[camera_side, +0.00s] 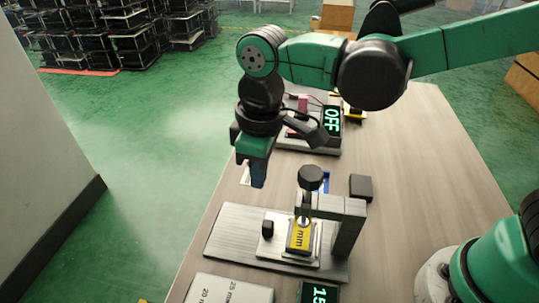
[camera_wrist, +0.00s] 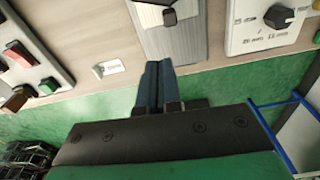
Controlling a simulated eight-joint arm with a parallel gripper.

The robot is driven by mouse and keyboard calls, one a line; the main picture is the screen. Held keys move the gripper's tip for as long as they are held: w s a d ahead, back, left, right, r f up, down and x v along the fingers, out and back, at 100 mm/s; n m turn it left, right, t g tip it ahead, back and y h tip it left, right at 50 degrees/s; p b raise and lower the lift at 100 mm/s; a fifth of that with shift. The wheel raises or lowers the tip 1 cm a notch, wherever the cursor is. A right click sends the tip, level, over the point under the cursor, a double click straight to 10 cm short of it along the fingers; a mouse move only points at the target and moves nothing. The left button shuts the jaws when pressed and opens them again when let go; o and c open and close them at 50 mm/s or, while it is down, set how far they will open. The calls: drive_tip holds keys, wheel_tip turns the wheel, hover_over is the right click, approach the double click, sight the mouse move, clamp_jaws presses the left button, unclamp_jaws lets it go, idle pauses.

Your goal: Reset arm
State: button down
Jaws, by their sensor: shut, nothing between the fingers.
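My gripper (camera_side: 258,174) hangs pointing down near the left edge of the table, above and behind the metal fixture plate. In the wrist view its two fingers (camera_wrist: 157,72) lie together, shut and empty. The fixture (camera_side: 342,232) is a metal clamp frame on a plate, with a dark knob (camera_side: 311,178) on top and a yellow block marked "mm" (camera_side: 301,236) under it. My gripper is apart from the fixture in the side view. Part of the plate shows in the wrist view (camera_wrist: 185,42).
Behind my gripper stands a device with a display reading "OFF" (camera_side: 332,121). A white dial panel (camera_side: 228,289) and a display reading "15" (camera_side: 318,294) are at the front. A small dark block (camera_side: 361,188) lies right of the clamp. The table's right side (camera_side: 430,180) is clear.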

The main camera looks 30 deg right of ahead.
drive_tip(key=s+d+r+m+t, duration=0.2)
drive_tip(key=d+m+t, duration=0.4)
drive_tip(key=d, duration=1.1)
drive_tip(key=shift+s+m+t, duration=0.15)
drive_tip(key=shift+m+t, duration=0.15)
drive_tip(key=shift+m, duration=0.8)
